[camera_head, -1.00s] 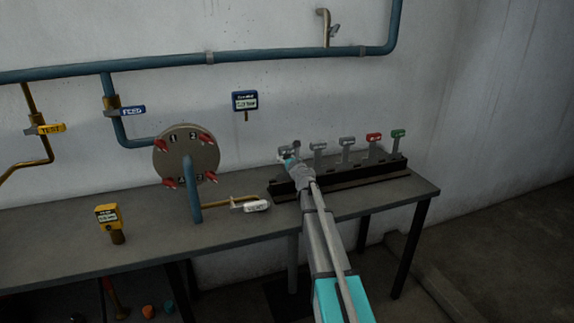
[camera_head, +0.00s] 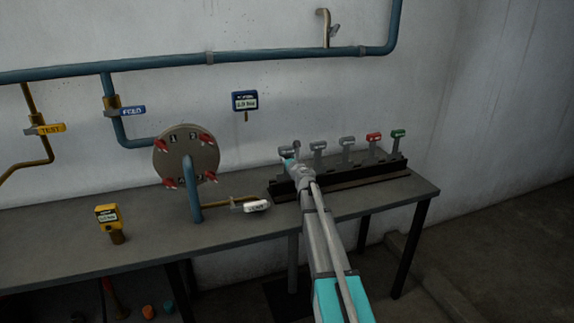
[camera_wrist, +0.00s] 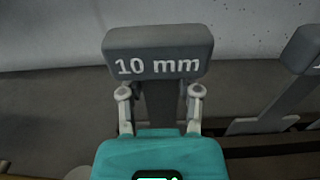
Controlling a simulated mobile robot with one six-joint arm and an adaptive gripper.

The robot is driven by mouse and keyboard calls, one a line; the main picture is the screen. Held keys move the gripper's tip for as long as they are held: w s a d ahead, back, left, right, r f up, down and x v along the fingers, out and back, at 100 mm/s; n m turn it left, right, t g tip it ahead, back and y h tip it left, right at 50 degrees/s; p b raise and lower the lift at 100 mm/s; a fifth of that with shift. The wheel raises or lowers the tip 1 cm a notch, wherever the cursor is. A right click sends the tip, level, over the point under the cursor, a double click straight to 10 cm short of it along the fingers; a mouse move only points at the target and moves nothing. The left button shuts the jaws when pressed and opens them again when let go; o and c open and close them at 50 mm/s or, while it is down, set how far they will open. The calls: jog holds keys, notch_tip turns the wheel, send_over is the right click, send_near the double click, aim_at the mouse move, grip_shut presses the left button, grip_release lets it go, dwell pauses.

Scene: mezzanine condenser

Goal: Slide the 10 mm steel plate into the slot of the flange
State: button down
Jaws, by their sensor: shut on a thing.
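The 10 mm steel plate (camera_wrist: 158,52) is a grey tag with a white "10 mm" label and a flat stem below it. In the wrist view my gripper (camera_wrist: 160,97) is shut on its stem, one finger on each side. In the head view my gripper (camera_head: 292,160) is at the left end of the dark rack (camera_head: 345,176), and the plate is small and partly hidden there. The flange (camera_head: 185,150) is a round grey disc with red clamps, standing left of the rack on a blue pipe. I cannot make out its slot.
A brass pipe with a white-handled valve (camera_head: 256,206) lies between flange and rack. A yellow gauge (camera_head: 108,218) stands on the bench (camera_head: 150,237).

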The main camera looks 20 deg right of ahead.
jog(key=shift+r, duration=0.2)
dwell(0.3)
notch_tip(320, 180, up, 10)
jog(key=p, duration=1)
jog(key=shift+f, duration=0.2)
dwell(0.7)
